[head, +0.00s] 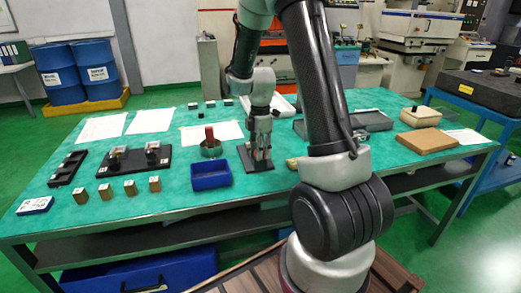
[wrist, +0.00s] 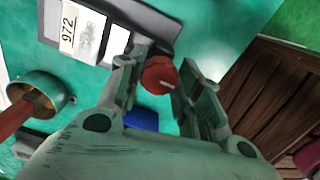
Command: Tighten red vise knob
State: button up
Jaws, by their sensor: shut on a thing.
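The red vise knob (wrist: 159,75) shows in the wrist view as a faceted red knob with a pale line on its face. My gripper (wrist: 161,77) is shut on it, with one finger at each side. In the head view my gripper (head: 261,155) points down over a dark flat plate (head: 243,156) in the middle of the green table. The knob is hidden there behind the fingers. The vise body cannot be made out clearly in either view. A dark block with a white label reading 972 (wrist: 68,28) lies beyond the fingertips in the wrist view.
A blue bin (head: 211,182) stands close left of my gripper, with a round metal pot with a red handle (head: 210,148) behind it. Small brass blocks (head: 130,187) and a black fixture plate (head: 133,166) lie farther left. A brown board (head: 427,141) lies right.

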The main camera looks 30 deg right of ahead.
jog(key=shift+m, duration=0.4)
jog(key=m, duration=0.3)
jog(key=shift+m, duration=0.3)
jog(key=m, duration=0.3)
jog(key=shift+m, duration=0.3)
jog(key=m, duration=0.4)
jog(key=shift+m, duration=0.3)
jog(key=m, duration=0.3)
jog(key=shift+m, duration=0.3)
jog(key=m, duration=0.3)
jog(key=shift+m, duration=0.3)
jog(key=m, duration=0.3)
jog(key=shift+m, duration=0.4)
jog(key=m, duration=0.6)
jog(key=shift+a, duration=0.1)
jog(key=shift+m, duration=0.3)
